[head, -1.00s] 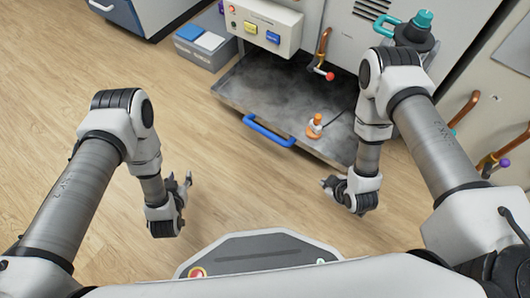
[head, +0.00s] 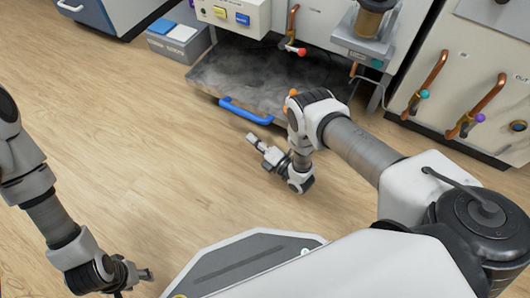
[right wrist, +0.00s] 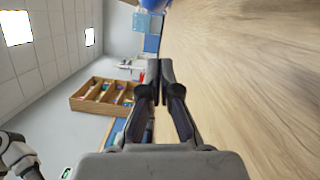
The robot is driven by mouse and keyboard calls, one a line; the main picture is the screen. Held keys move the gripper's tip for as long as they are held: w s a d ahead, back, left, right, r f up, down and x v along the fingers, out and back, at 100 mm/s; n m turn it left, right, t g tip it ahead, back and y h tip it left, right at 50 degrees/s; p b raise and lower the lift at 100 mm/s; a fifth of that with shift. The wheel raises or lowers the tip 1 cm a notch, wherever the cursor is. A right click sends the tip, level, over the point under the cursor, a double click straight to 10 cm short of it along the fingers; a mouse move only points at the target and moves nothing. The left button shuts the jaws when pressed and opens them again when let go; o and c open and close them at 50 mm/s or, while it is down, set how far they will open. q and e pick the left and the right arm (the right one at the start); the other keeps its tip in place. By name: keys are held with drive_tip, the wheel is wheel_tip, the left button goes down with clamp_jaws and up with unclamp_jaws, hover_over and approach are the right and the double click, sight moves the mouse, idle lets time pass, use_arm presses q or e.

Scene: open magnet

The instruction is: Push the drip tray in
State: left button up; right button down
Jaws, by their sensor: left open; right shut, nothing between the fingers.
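The drip tray (head: 225,75) is a grey, stained metal tray that juts out low from the front of the machine. Its blue handle (head: 246,111) is on the front edge. My right gripper (head: 253,140) is shut and empty, a little in front of the handle and apart from it. In the right wrist view its closed fingers (right wrist: 160,75) show with nothing between them. My right arm hides the tray's right part. My left gripper (head: 143,281) is open and empty at the lower left, far from the tray.
A small orange item (head: 293,92) on the tray is mostly hidden by my right arm. A control box (head: 232,14) and a red-tipped copper tap (head: 294,40) are above the tray. A grey bin (head: 178,40) stands left of it. The wooden floor in front is clear.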

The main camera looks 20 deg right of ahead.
use_arm(q)
drive_tip(key=shift+w+f+b, duration=0.1)
drive_tip(key=shift+f+b, duration=0.55)
drive_tip(key=shift+f, duration=0.35)
use_arm(e)
drive_tip(key=shift+w+d+r, duration=0.2)
drive_tip(key=shift+w+d, duration=0.4)
drive_tip(key=shift+d, duration=0.2)
drive_tip(key=shift+w+d+r, duration=0.2)
drive_tip(key=shift+w+d, duration=0.4)
drive_tip(key=shift+d, duration=0.15)
